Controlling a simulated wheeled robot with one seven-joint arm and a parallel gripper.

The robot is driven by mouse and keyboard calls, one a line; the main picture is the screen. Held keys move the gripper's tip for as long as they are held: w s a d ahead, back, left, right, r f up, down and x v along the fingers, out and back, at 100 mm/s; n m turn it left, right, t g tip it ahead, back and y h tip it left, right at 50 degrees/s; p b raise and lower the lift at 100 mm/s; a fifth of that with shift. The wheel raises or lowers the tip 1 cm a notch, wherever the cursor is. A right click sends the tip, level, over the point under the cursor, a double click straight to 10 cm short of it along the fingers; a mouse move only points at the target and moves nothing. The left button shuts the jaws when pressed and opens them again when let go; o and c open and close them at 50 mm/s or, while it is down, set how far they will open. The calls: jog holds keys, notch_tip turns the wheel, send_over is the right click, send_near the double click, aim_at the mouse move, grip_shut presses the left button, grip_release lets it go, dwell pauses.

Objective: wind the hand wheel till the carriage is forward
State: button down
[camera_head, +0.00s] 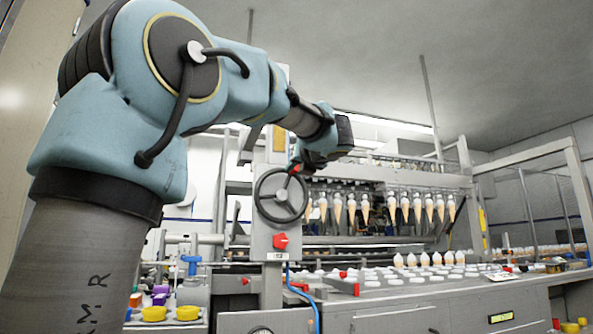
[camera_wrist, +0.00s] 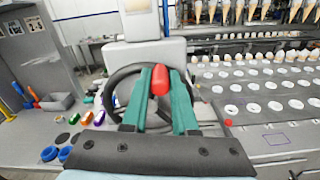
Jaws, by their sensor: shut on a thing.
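The hand wheel (camera_head: 283,196) is a dark spoked ring on the front of a grey column. In the wrist view its rim (camera_wrist: 113,92) shows behind my fingers. Its red handle knob (camera_wrist: 160,82) sits near the top of the wheel in the head view. My gripper (camera_wrist: 161,73) is shut on this knob, with one teal finger on each side. The row of cone holders (camera_head: 390,190), with several cones hanging from it, spans the machine right of the wheel. I cannot tell which part is the carriage or how far forward it is.
A red knob (camera_head: 280,241) is on the column below the wheel. A bed with rows of white round places (camera_wrist: 262,85) lies to the right. Yellow cups (camera_head: 154,314) and small coloured items stand at lower left. A blue hose (camera_head: 303,300) hangs below the column.

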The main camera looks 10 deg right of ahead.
jog(key=shift+a+r+n, duration=0.1)
jog(key=shift+a+n, duration=0.25)
jog(key=shift+n, duration=0.05)
jog(key=a+n+b, duration=0.1)
jog(key=n+b, duration=0.1)
jog(key=b, duration=0.1)
jog(key=shift+s+a+n, duration=0.1)
jog(key=shift+a+n, duration=0.2)
jog(key=shift+a, duration=0.1)
jog(key=shift+a+r+n, duration=0.2)
jog(key=shift+n, duration=0.2)
jog(key=c, duration=0.7)
grip_release()
jog(key=shift+d, duration=0.1)
jog(key=shift+s, duration=0.15)
